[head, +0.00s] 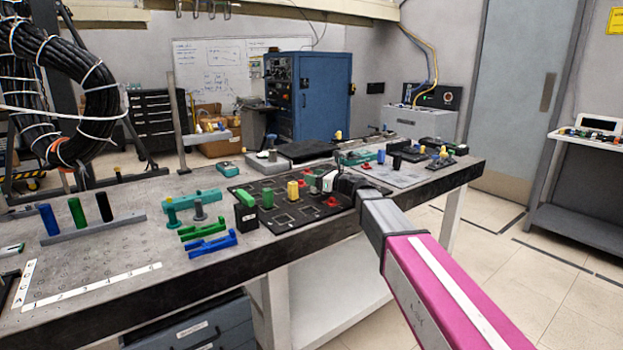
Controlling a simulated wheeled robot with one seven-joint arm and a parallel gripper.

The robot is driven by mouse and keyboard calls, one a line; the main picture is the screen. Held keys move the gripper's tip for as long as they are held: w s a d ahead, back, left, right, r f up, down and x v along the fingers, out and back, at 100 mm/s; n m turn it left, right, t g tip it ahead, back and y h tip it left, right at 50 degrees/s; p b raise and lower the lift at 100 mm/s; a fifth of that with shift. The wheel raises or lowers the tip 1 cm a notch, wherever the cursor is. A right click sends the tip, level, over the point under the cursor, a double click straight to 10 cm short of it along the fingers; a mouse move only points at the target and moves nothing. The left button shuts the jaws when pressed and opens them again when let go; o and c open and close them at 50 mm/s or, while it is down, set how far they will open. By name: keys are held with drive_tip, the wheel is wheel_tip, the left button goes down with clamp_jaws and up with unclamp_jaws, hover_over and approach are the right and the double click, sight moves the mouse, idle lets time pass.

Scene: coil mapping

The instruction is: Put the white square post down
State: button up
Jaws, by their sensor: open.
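The white square post (327,183) stands on the black board (283,218) with square outlines, near the board's right side. My gripper (338,186) is at the post's right, low over the board, and its jaws are open. The gripper body hides part of the post and the board around it, so I cannot tell whether a finger touches the post. A yellow post (293,190), a green post (267,198) and a red piece (332,201) are also on this board.
A black block (246,217) and blue and green handle pieces (209,243) lie left of the board. A rack with blue, green and black cylinders (76,212) stands at the left. A grey board with small pieces (397,176) lies at the right. The table's front left is mostly clear.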

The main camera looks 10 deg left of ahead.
drive_tip(key=v, duration=1)
drive_tip(key=shift+s+d, duration=0.15)
drive_tip(key=shift+d, duration=0.1)
